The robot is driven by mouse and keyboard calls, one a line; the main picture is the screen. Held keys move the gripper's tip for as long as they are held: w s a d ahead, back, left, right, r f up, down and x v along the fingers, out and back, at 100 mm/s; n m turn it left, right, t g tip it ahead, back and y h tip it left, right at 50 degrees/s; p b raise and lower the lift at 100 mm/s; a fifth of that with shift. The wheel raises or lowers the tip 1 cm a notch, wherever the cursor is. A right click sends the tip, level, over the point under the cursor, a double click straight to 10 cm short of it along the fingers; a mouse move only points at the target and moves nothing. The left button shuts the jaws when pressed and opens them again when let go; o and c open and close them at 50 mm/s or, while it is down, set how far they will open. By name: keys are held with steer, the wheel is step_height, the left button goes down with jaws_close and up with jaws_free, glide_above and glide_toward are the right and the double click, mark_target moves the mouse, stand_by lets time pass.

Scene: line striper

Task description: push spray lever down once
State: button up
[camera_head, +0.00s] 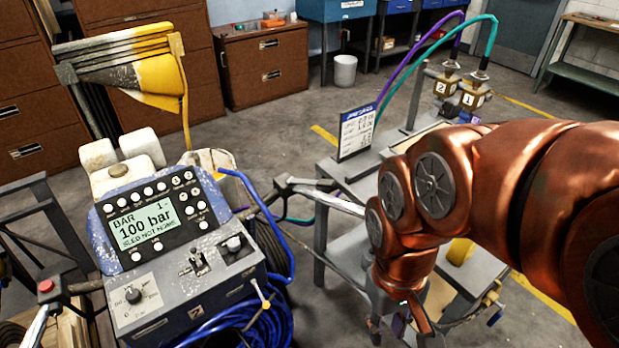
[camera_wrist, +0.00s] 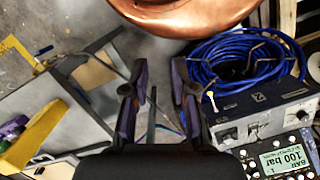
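The line striper's control console (camera_head: 150,240) stands at lower left, its screen (camera_head: 152,226) reading 100 bar. A small toggle lever (camera_head: 197,262) stands upright on its lower panel. I cannot tell which one is the spray lever. My gripper (camera_head: 396,325) is right of the console, apart from it, pointing down. In the wrist view my gripper (camera_wrist: 159,82) has its two fingers apart with nothing clearly held. Its fingertips are partly hidden in the head view.
A coiled blue hose (camera_head: 255,325) lies right of the console. A metal handlebar (camera_head: 335,203) reaches toward a grey table (camera_head: 365,180) with a sign (camera_head: 357,131). Brown cabinets (camera_head: 262,65) and a white bin (camera_head: 345,70) stand behind.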

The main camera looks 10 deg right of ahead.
jaws_close()
stand_by(1.2)
